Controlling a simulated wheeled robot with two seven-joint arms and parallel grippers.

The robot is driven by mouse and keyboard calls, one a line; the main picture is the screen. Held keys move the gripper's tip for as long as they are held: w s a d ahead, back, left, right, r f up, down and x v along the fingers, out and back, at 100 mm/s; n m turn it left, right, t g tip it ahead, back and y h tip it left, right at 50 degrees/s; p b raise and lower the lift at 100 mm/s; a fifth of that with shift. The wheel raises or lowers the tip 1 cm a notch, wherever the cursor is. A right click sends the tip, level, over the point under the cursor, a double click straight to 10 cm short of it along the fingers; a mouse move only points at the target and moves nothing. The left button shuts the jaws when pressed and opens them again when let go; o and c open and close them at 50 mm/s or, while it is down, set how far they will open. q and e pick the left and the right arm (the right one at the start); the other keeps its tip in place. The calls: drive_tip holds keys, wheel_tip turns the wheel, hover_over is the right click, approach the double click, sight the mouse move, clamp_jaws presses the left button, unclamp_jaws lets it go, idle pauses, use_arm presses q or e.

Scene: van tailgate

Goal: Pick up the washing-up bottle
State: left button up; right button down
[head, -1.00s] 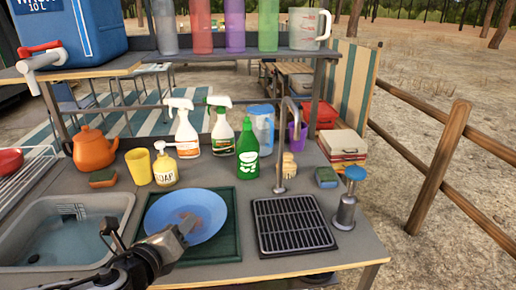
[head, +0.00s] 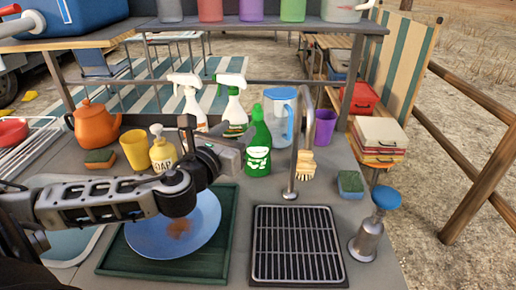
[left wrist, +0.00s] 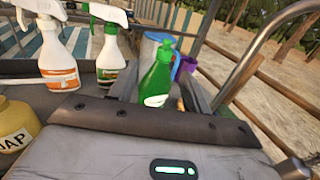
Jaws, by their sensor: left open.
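The green washing-up bottle (head: 258,142) stands upright on the grey counter, behind the drain grate and left of the tap. My left gripper (head: 238,152) is at the left side of the bottle in the head view. In the left wrist view the bottle (left wrist: 158,78) stands ahead, between the two open fingers, its lower part hidden by the gripper body. I cannot tell whether a finger touches it. My right gripper is not in view.
Two spray bottles (head: 232,103) stand close behind left, and a soap dispenser (head: 162,155) stands left. A blue jug (head: 281,115), brush (head: 305,166) and tap (head: 292,185) are close on the right. The blue plate (head: 172,235) lies below my arm; the drain grate (head: 296,244) is clear.

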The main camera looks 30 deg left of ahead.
sight(255, 116)
use_arm(q)
drive_tip(key=shift+w+a+f+p, duration=0.1)
drive_tip(key=shift+w+p, duration=0.15)
drive_tip(key=shift+w, duration=1.4)
drive_tip(key=shift+w+a+r+p, duration=0.15)
drive_tip(key=shift+w+p, duration=0.1)
drive_tip(key=shift+w, duration=1.4)
drive_tip(key=shift+w+a+f+p, duration=0.15)
drive_tip(key=shift+w+p, duration=0.1)
drive_tip(key=shift+w, duration=1.4)
drive_tip(key=shift+c, duration=0.2)
clamp_jaws()
